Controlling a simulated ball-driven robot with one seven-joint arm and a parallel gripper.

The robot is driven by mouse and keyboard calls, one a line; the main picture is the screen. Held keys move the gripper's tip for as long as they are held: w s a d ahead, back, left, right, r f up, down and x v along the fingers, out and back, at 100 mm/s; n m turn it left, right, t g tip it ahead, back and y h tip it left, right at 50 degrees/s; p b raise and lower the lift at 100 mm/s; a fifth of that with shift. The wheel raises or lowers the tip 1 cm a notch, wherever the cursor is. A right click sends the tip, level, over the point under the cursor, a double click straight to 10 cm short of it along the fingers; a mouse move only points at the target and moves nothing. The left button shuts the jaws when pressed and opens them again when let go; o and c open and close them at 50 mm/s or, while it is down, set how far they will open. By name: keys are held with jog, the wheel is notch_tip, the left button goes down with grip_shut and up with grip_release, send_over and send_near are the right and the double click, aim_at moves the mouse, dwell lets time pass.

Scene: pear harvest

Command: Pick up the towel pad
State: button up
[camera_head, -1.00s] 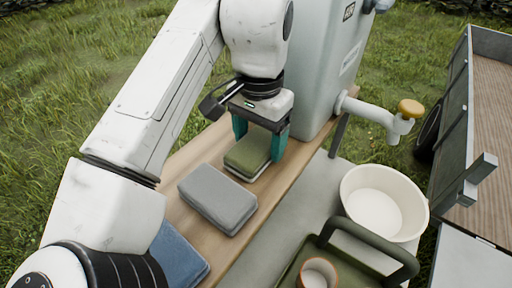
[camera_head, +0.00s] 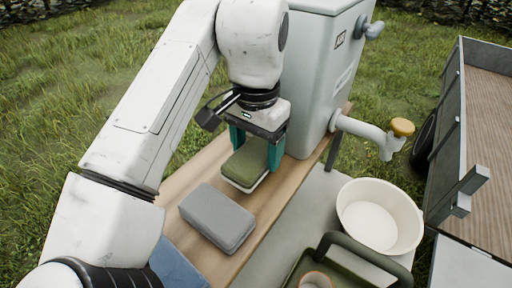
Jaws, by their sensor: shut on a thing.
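A green pad with a pale underside (camera_head: 245,165) is at the far part of a wooden bench, in front of the grey tank. My gripper (camera_head: 255,152) is above and around it, with teal fingers at its left and right sides, shut on it. I cannot tell whether the pad touches the bench or is just clear of it. A grey pad (camera_head: 217,217) lies nearer on the bench, beside the green one. A blue pad (camera_head: 178,268) lies at the near end, partly hidden by my arm. Which pad is the towel one is not marked.
The grey tank (camera_head: 312,80) with a spout (camera_head: 370,128) stands close behind my gripper. A cream basin (camera_head: 418,232) and a green handled tray (camera_head: 300,262) holding a terracotta cup (camera_head: 316,279) are at the right. A wooden-floored trailer (camera_head: 490,120) stands far right.

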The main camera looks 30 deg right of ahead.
jog(key=s+d+r+p, duration=0.2)
jog(key=s+r+p, duration=0.6)
jog(key=s, duration=0.6)
notch_tip(320, 180, up, 2)
jog(key=shift+r+p, duration=0.25)
jog(key=shift+p, duration=0.15)
jog(key=o, duration=0.6)
jog(key=c, duration=0.4)
